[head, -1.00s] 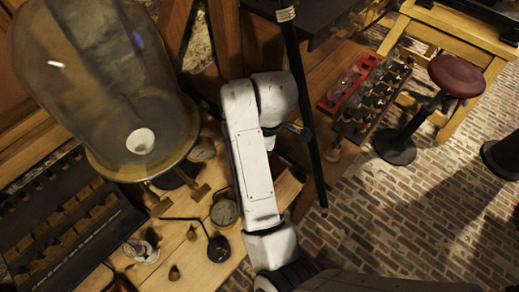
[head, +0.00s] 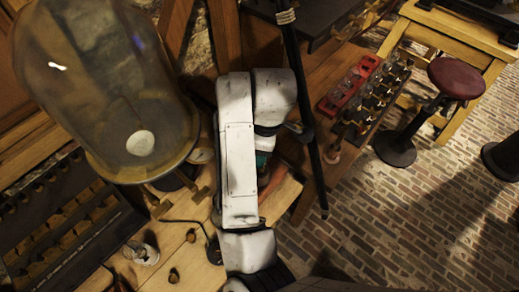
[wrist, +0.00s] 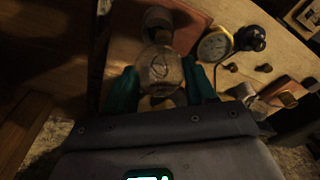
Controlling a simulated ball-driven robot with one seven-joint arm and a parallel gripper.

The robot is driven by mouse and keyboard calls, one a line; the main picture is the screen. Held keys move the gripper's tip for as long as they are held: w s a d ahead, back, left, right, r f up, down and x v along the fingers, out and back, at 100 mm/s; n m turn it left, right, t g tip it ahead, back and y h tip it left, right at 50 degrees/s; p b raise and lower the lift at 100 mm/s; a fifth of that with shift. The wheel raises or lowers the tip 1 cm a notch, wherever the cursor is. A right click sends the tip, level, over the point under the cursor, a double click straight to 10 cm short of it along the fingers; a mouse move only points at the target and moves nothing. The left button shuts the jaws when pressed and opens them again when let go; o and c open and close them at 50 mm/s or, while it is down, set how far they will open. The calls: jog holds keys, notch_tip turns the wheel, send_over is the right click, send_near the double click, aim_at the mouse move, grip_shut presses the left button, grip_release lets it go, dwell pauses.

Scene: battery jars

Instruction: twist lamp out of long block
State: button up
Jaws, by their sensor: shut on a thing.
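A clear glass lamp (wrist: 160,66) shows in the wrist view between the two teal fingers of my gripper (wrist: 158,82), which is shut on it. A reddish wooden block (wrist: 188,24) lies just beyond and beneath the lamp, with a rounded dark piece (wrist: 157,18) on it. Whether the lamp's base still sits in this block is hidden. In the head view my gripper (head: 262,159) shows only as a bit of teal below my white arm, and part of the reddish block (head: 272,196) shows near the bench edge. The lamp is hidden there.
A brass-rimmed gauge (wrist: 215,45) and a black round knob (wrist: 250,38) stand close to the right finger in the wrist view. In the head view, a large glass bell jar (head: 110,90) stands left of my arm. A red rack (head: 348,86) and red stool (head: 455,77) are at right.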

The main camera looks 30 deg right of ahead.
jog(key=shift+r, duration=2)
